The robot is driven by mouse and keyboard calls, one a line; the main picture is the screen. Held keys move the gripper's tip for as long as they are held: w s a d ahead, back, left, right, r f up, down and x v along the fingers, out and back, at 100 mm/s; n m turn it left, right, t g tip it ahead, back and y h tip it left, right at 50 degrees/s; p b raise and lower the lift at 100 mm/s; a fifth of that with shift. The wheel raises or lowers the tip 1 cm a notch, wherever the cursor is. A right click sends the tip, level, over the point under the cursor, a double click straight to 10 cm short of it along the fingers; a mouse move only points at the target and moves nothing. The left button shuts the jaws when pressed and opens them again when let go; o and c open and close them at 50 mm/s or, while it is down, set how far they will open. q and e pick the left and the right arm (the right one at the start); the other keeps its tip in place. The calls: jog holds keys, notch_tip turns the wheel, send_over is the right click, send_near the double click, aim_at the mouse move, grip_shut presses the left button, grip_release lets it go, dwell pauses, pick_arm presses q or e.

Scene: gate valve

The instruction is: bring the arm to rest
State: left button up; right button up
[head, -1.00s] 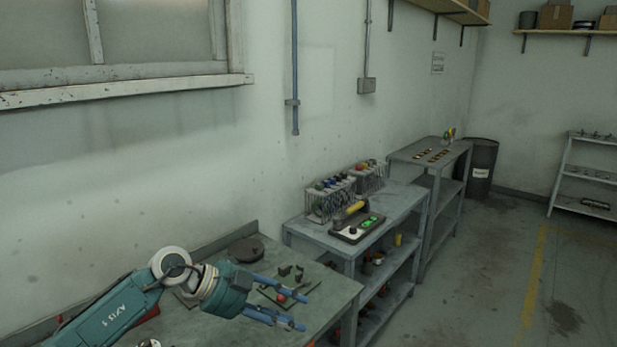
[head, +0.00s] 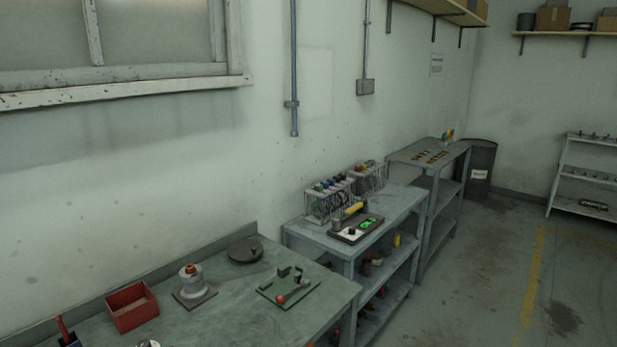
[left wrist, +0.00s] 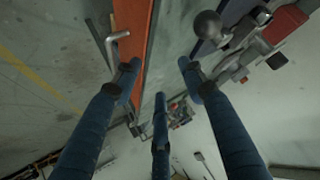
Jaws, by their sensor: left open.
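My left gripper (left wrist: 160,80) shows in the left wrist view with its blue fingers spread apart and nothing between them. It is out of the head view. My right gripper is in neither view. In the head view, a grey-white valve-like part with an orange-brown top (head: 190,280) stands on a square plate on the near workbench (head: 235,310). A green plate with small upright brackets and a red ball-ended piece (head: 288,290) lies to its right. A dark round disc (head: 245,250) lies behind them.
A red open box (head: 132,307) stands at the left of the bench. A grey shelf bench (head: 405,215) carries wire racks and a device with green lights (head: 357,226). In the left wrist view, an orange panel (left wrist: 133,20) and a round grey knob (left wrist: 207,24) lie beyond the fingers.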

pick_arm(q)
jog(key=s+f+g+h, duration=0.1)
jog(key=s+f+g, duration=0.2)
jog(key=s, duration=0.6)
jog(key=s+f+g, duration=0.3)
jog(key=s+f, duration=0.1)
jog(key=s, duration=0.5)
notch_tip(320, 180, down, 26)
jog(key=s+g+b, duration=0.1)
jog(key=b, duration=0.1)
jog(key=s+a+f+g+b, duration=0.1)
jog(key=s+a+f, duration=0.1)
jog(key=s+f, duration=1.6)
jog(key=shift+a+f+m+g, duration=0.3)
jog(key=shift+a+f+m, duration=0.1)
jog(key=shift+f, duration=0.2)
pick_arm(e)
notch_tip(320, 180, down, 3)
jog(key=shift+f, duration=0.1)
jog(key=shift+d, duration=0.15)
